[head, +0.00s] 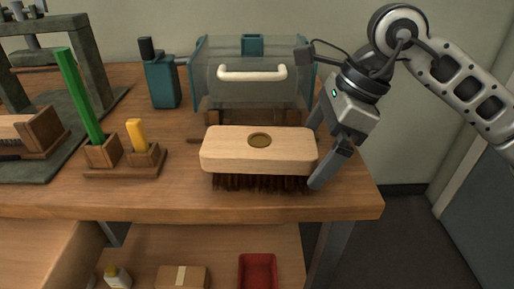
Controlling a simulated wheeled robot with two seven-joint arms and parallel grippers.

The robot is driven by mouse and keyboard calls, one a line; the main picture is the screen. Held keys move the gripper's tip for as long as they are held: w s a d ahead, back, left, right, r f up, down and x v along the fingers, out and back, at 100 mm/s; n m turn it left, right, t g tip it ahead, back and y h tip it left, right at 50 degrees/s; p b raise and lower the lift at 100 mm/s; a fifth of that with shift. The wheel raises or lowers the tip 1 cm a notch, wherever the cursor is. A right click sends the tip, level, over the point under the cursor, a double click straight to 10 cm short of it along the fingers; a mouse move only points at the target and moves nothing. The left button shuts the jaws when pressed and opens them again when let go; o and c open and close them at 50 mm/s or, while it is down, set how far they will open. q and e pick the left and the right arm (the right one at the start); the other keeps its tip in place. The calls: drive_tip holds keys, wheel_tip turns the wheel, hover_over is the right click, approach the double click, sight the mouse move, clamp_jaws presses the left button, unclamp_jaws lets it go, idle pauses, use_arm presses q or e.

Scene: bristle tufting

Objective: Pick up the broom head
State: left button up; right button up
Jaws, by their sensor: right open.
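The broom head (230,147) is a pale wooden block with a round recess on top and dark bristles pointing down. It sits near the front edge of the wooden workbench (220,203). My right gripper (318,150) is open at the right end of the broom head, pointing down. Its nearer finger is beside the block's right end and its farther finger is partly behind the block's far right corner. I cannot tell whether either finger touches the block. My left gripper is not in view.
Behind the broom head stands a clear-covered machine (220,75) with a white handle. A teal device (161,82), a holder (102,153) with green and yellow sticks, and a dark press frame (92,60) are on the left. A red tray (258,272) lies on the lower shelf.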

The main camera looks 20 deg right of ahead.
sight(262, 141)
drive_tip(key=a, duration=0.1)
drive_tip(key=w+a, duration=0.1)
drive_tip(key=a, duration=0.1)
drive_tip(key=shift+w+a, duration=0.1)
drive_tip(key=shift+a, duration=0.2)
drive_tip(key=a, duration=0.1)
drive_tip(key=w+a, duration=0.1)
drive_tip(key=a, duration=0.2)
drive_tip(key=shift+w+a, duration=0.3)
drive_tip(key=shift+a, duration=0.05)
drive_tip(key=shift+f, duration=0.55)
drive_tip(key=shift+a, duration=0.1)
drive_tip(key=shift+w, duration=0.1)
drive_tip(key=c, duration=1.2)
drive_tip(key=shift+r, duration=0.1)
drive_tip(key=shift+c, duration=0.2)
